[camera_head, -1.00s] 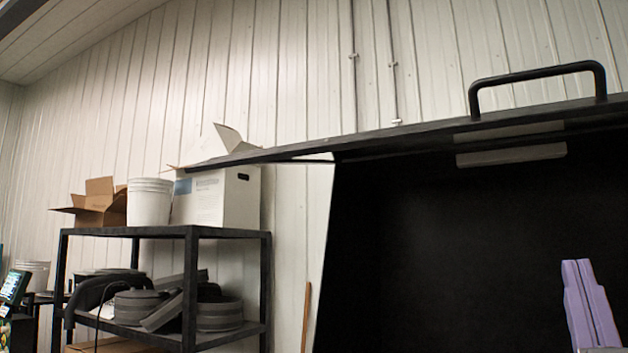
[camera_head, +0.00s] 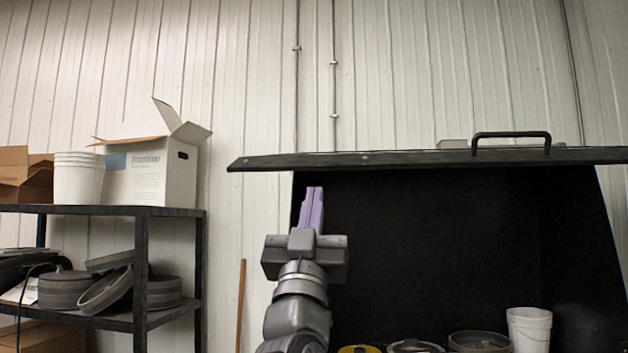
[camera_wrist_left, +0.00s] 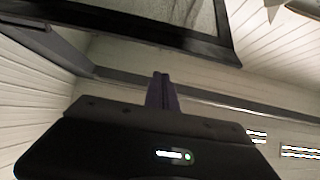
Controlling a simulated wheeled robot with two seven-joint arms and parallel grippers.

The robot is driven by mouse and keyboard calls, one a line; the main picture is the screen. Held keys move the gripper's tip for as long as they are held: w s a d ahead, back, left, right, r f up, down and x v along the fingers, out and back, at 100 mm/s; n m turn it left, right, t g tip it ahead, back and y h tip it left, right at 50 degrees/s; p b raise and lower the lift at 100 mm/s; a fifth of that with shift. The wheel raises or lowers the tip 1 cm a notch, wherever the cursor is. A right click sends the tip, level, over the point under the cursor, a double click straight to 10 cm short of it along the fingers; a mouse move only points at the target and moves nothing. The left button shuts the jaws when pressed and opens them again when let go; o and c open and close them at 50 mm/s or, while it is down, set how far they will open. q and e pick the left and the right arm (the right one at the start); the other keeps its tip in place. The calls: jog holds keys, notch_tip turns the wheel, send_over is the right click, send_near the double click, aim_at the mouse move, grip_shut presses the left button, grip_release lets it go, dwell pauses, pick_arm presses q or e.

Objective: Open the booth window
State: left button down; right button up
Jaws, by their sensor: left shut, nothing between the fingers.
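The booth window (camera_head: 400,158) shows in the head view as a dark panel seen nearly edge-on, raised above the black booth opening. Its black handle (camera_head: 511,135) stands up on the right part of the panel. My left gripper (camera_head: 312,205), with purple fingers, points up just below the panel's left part, in front of the booth's left side. It is shut and empty. The left wrist view shows the same purple fingers (camera_wrist_left: 161,92) together, with a dark-framed pane (camera_wrist_left: 190,20) above them. I cannot tell whether the fingers touch the panel. My right gripper is not in view.
A dark shelf (camera_head: 100,209) at left holds an open white box (camera_head: 150,170), white buckets (camera_head: 78,178) and grey round parts. A white bucket (camera_head: 529,330) and several round containers sit low inside the booth. A wooden stick (camera_head: 240,305) leans on the wall.

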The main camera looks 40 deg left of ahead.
aim_at(324, 166)
pick_arm(q)
jog(key=p+x, duration=0.6)
jog(key=x, duration=0.4)
jog(key=shift+w+a+r+p, duration=0.1)
jog(key=shift+w+r+p, duration=0.05)
jog(key=shift+w+p, duration=0.25)
jog(key=f, duration=0.2)
jog(key=shift+w+a+f, duration=0.25)
jog(key=shift+w+f, duration=0.1)
jog(key=shift+w, duration=0.05)
jog(key=shift+w+a+f, duration=0.2)
jog(key=shift+f, duration=0.45)
